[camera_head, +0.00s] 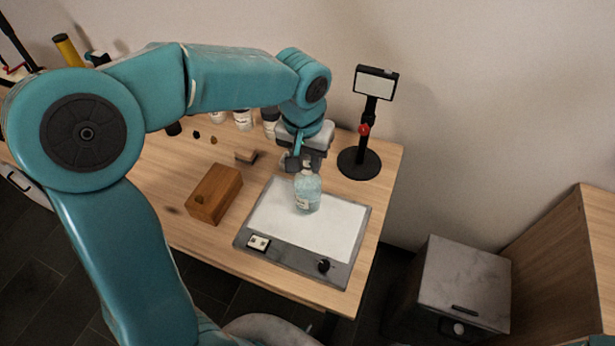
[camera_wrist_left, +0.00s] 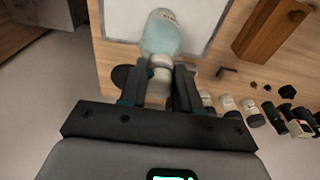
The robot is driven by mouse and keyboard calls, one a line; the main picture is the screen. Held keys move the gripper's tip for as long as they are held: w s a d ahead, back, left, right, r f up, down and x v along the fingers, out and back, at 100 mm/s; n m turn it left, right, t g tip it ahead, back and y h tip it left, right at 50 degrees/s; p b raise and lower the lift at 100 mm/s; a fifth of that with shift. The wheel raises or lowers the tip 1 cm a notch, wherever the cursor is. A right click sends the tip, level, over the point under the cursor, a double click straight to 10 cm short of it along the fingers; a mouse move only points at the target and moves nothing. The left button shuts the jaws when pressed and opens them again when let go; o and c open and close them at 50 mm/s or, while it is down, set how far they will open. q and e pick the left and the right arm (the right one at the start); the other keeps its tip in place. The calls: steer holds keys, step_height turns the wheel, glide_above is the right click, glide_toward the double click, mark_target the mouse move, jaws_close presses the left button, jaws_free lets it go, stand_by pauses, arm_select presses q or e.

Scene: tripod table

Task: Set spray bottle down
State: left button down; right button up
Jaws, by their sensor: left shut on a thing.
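The spray bottle (camera_head: 308,190) is pale teal and translucent with a light label. It looks upright over the white panel (camera_head: 340,230) of a grey-framed board on the wooden table. I cannot tell whether its base touches the panel. My left gripper (camera_head: 303,163) is shut on the bottle's neck from above and behind. In the left wrist view the bottle (camera_wrist_left: 161,35) extends beyond the fingers (camera_wrist_left: 160,85), its neck between them. My right gripper is in neither view.
A black stand with a small screen (camera_head: 376,82) rises at the table's back right. A wooden block (camera_head: 214,194) lies left of the board. Several small bottles (camera_head: 243,120) stand along the back. The board has a black knob (camera_head: 323,265) at its front. A grey cabinet (camera_head: 465,285) stands right of the table.

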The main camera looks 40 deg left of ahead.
mark_target(308, 177)
arm_select(q)
steer(key=shift+f, duration=0.9)
step_height(308, 177, down, 4)
steer(key=shift+r, duration=0.15)
steer(key=shift+w+f, duration=0.1)
steer(key=shift+f, duration=0.15)
steer(key=shift+f, duration=0.15)
steer(key=c, duration=0.8)
jaws_free()
